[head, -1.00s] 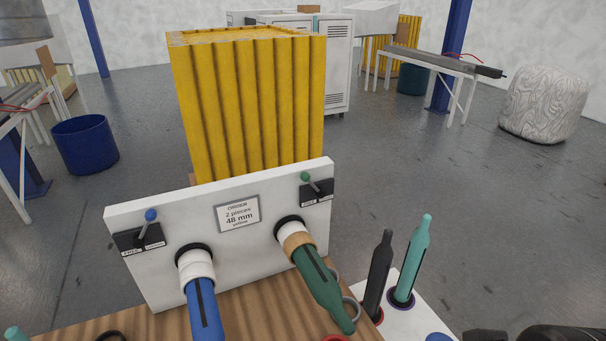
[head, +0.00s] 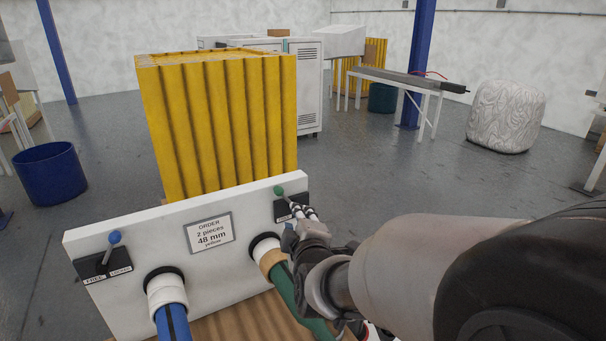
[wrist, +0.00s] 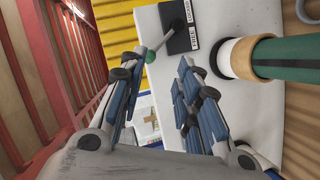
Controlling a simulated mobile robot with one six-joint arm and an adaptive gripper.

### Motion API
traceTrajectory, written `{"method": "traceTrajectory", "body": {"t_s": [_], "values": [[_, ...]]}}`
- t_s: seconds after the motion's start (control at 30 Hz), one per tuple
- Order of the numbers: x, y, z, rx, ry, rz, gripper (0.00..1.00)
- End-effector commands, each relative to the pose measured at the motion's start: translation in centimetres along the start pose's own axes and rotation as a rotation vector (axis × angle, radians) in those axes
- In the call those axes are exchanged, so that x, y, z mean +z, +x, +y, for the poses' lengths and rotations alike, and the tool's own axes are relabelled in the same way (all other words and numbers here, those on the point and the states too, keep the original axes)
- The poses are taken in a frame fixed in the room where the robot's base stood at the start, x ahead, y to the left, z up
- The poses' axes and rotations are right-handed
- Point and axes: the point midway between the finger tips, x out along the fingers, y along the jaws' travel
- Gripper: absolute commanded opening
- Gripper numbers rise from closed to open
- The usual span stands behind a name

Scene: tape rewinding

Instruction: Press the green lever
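The green lever (head: 278,190) is a round green knob on a thin metal rod, on a black plate (head: 289,207) at the right end of the white panel (head: 135,235). In the wrist view the green knob (wrist: 150,56) shows near the fingertips, closer to the left finger. The plate's labels there read LOCKED and FREE. My gripper (head: 300,212) is in front of the plate, just below and right of the knob in the head view. In the wrist view my gripper (wrist: 160,66) has its fingers apart with nothing held. I cannot tell whether a finger touches the lever.
A blue lever (head: 114,237) is at the panel's left end. A blue roll holder (head: 172,325) and a green one (head: 295,300) stick out of the panel below the order sign (head: 209,234). A yellow corrugated box (head: 215,120) stands behind.

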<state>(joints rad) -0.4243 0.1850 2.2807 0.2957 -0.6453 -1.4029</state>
Motion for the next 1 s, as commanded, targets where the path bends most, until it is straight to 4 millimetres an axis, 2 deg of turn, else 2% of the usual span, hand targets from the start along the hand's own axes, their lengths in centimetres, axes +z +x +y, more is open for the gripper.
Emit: {"method": "traceTrajectory", "body": {"t_s": [0.03, 0.2, 0.4, 0.6, 1.0], "values": [[-0.8, 1.4, -1.4, 0.038, -0.082, 0.011, 0.24], [-3.1, 4.2, -3.7, 0.217, -0.373, 0.012, 0.13], [-4.8, 4.9, -5.9, 0.377, -0.620, -0.029, 0.00], [-5.5, 4.8, -6.6, 0.444, -0.718, -0.056, 0.00], [-5.5, 5.0, -6.5, 0.449, -0.723, -0.059, 0.00]]}}
